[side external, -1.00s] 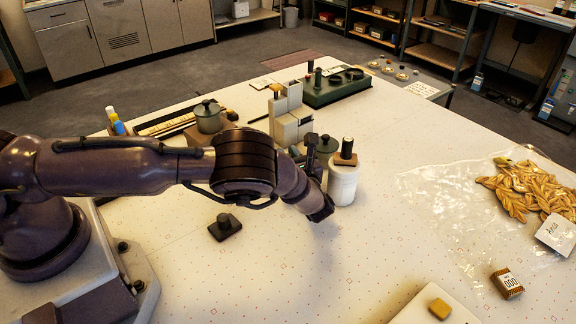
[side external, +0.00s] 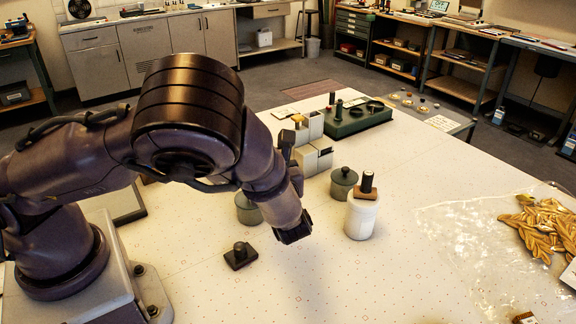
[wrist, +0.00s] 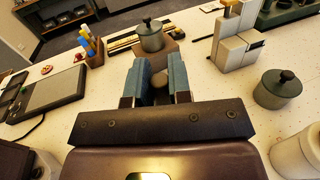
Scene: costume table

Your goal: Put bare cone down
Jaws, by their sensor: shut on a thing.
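In the wrist view my gripper (wrist: 159,84) has its two blue finger pads closed around a small grey-brown rounded thing (wrist: 160,80), which I take to be the bare cone; only its end shows. In the side view my gripper (side external: 293,234) points down above the table, left of the white cylinder (side external: 362,217). The held cone cannot be made out there. My wrist and fingers hide it, and I cannot tell its height above the table.
A brown block with a dark knob tops the white cylinder. Green lidded pots stand behind it (side external: 343,183) and beside my wrist (side external: 249,209). A black knobbed weight (side external: 240,256) lies left of my gripper. Grey-white blocks (side external: 314,155) stand behind.

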